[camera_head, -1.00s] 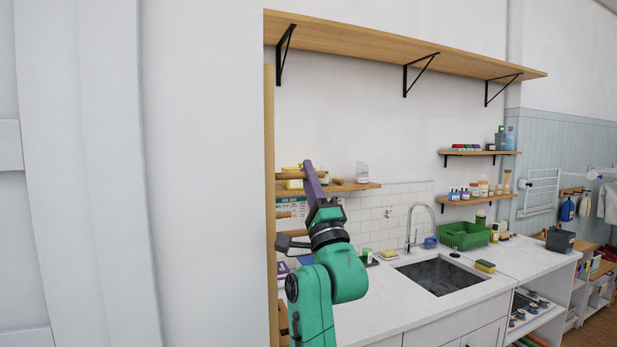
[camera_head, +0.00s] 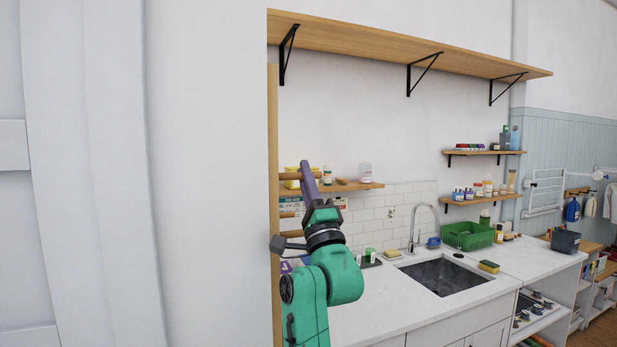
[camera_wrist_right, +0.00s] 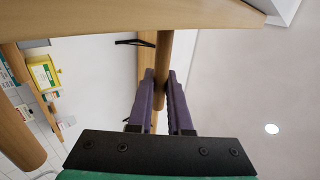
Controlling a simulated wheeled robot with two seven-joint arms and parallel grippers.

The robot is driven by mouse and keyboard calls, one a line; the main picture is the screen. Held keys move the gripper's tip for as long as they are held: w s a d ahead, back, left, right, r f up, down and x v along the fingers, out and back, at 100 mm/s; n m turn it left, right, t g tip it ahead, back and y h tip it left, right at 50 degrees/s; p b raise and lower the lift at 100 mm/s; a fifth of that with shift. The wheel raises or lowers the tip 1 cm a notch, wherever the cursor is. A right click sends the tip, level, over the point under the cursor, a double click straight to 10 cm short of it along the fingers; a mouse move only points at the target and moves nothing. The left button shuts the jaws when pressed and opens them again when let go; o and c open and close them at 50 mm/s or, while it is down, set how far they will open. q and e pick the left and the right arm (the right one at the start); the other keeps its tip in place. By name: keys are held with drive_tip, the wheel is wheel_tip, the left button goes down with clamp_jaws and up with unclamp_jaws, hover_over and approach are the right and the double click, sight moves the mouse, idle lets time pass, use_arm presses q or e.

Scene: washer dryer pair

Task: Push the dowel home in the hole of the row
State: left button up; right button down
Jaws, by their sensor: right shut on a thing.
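My right gripper (camera_head: 306,172), with purple fingers, is raised beside the upright wooden post (camera_head: 273,130) in the head view. In the right wrist view the gripper (camera_wrist_right: 161,88) is shut on a round wooden dowel (camera_wrist_right: 164,55). The dowel runs up between the fingers to the wooden post (camera_wrist_right: 130,14) across the top of that view. Its far end meets or passes behind the wood there, so I cannot tell how deep it sits. Another dowel (camera_wrist_right: 22,125) stands out from the post at left. The hole is hidden. My left gripper is not in view.
A small wooden shelf (camera_head: 350,187) with bottles and boxes is close behind the gripper. Below are a white counter (camera_head: 385,300) and a sink (camera_head: 445,276). A long shelf (camera_head: 400,45) runs overhead. A white wall panel (camera_head: 205,180) fills the left.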

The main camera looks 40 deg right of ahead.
drive_tip(key=shift+w+a, duration=0.25)
drive_tip(key=shift+a, duration=0.5)
idle(0.3)
drive_tip(key=c, duration=0.8)
unclamp_jaws()
drive_tip(key=shift+o, duration=0.2)
drive_tip(key=shift+s+f, duration=0.15)
drive_tip(key=shift+f, duration=0.15)
drive_tip(key=b+v, duration=0.8)
drive_tip(key=v, duration=0.6)
drive_tip(key=shift+r, duration=0.15)
